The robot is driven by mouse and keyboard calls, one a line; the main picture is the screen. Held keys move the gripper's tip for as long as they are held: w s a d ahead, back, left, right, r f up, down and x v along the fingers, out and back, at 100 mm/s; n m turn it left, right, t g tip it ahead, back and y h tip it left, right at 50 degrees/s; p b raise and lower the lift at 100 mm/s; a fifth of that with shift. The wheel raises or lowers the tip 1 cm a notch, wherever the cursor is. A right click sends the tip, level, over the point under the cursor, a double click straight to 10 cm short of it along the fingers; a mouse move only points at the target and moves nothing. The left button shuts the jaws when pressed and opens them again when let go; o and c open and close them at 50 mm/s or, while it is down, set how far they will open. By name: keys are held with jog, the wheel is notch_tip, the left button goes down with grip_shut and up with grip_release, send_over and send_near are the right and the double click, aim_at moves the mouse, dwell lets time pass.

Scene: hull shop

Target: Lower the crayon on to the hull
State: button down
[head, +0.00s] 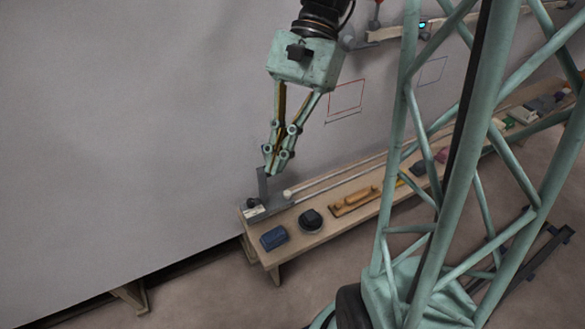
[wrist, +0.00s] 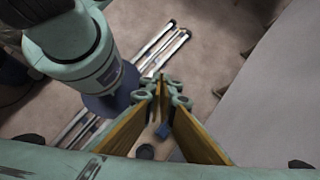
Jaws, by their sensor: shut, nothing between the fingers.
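The hull (head: 130,120) is the large, plain grey surface filling the left and middle of the head view. It also shows as a grey plane at the right of the wrist view (wrist: 270,110). My gripper (head: 271,172) points down in front of it, over the near end of a wooden bench. In the wrist view its fingers (wrist: 159,84) meet at the tips, with nothing seen between them. I cannot pick out a crayon for certain in either view. Whether the fingertips touch the hull cannot be told.
The bench (head: 290,245) runs along the hull. It bears a blue block (head: 273,237), a dark round thing (head: 311,220), an orange-brown tool (head: 355,201), a long pale rod (head: 335,176) and an upright grey metal piece (head: 262,184). A red outline (head: 345,97) is on the hull.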

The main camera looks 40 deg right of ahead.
jog(key=shift+w+d+f+m+t+y+p, duration=1.95)
jog(key=shift+w+d+f+m+y, duration=2.1)
jog(key=shift+d+f+m, duration=2.1)
jog(key=s+d+f+m+t+p, duration=0.2)
jog(key=d+f+m+t, duration=1)
jog(key=f+m, duration=0.2)
jog(key=shift+s+d+f+m+t+y, duration=0.35)
jog(key=shift+m+y, duration=0.1)
jog(key=shift+m, duration=0.2)
jog(key=shift+w+a, duration=0.1)
jog(key=shift+a, duration=0.1)
jog(key=b+x, duration=0.1)
jog(key=x, duration=1.2)
jog(key=shift+w+a, duration=0.25)
jog(key=shift+w, duration=0.05)
jog(key=shift+r, duration=0.2)
